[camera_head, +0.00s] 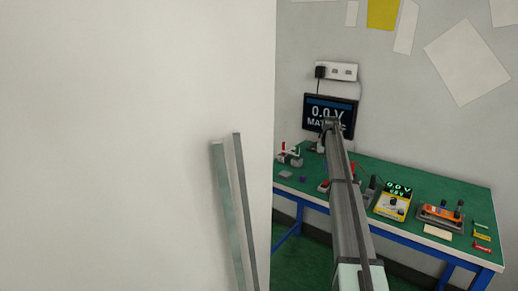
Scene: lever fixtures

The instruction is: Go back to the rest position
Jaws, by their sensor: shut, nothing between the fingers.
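My arm reaches from the bottom of the head view up and away over the green-topped workbench (402,182). Its far end is in front of the dark monitor (345,108). My gripper (321,147) hangs there, small and partly hidden by my arm, over the back of the bench. It is shut, and I see nothing held in it. A lever fixture with a red handle (289,156) stands to its left on the bench. Other small red and grey parts (324,186) lie below it, beside my arm.
A wall socket (344,72) is above the monitor. A large pale surface (120,140) with two upright strips fills the left.

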